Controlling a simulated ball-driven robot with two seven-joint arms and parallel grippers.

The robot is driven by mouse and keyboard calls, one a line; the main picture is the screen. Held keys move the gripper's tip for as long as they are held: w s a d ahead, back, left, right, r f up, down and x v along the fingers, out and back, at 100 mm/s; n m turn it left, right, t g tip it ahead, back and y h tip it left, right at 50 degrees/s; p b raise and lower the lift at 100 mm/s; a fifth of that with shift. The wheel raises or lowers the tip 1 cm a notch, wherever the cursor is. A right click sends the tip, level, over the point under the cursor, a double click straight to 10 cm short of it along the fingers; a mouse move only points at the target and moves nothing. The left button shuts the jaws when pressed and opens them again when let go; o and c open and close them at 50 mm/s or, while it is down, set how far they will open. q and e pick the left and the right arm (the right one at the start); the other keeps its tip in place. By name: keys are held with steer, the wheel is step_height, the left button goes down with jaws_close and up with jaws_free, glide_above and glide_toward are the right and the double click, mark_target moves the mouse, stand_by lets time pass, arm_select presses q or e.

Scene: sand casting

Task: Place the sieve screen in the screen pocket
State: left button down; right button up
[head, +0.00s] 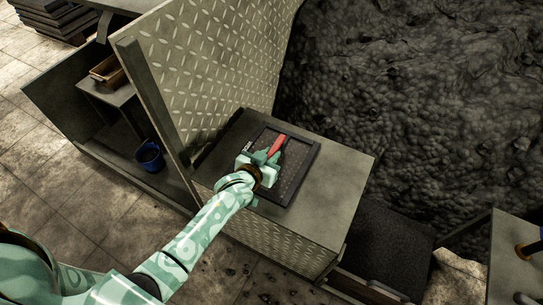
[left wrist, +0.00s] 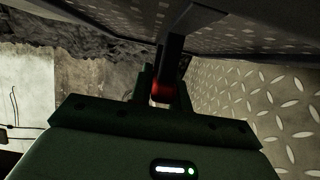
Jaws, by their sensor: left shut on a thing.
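The sieve screen (head: 294,170) is a dark rectangular frame with a dull mesh and a red handle (head: 277,146). It appears at the top of a metal block (head: 340,167); I cannot tell whether it rests there or is held just above. My left gripper (head: 264,157) is shut on the red handle, which also shows between the fingers in the left wrist view (left wrist: 161,91). No screen pocket can be made out; the screen, gripper and arm cover part of the block top. My right gripper is not in view.
An upright tread-plate panel (head: 205,75) stands close along the block's left side. A large heap of dark sand (head: 425,85) lies behind. A blue bucket (head: 149,156) and a shelf with a wooden tray (head: 105,68) are at left. The block top right of the screen is clear.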

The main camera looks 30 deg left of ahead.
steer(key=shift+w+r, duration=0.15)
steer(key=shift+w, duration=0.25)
arm_select(q)
steer(key=shift+f, duration=0.15)
steer(key=c, duration=1.7)
jaws_free()
steer(key=shift+f, duration=0.1)
steer(key=shift+c, duration=0.2)
steer(key=o, duration=0.4)
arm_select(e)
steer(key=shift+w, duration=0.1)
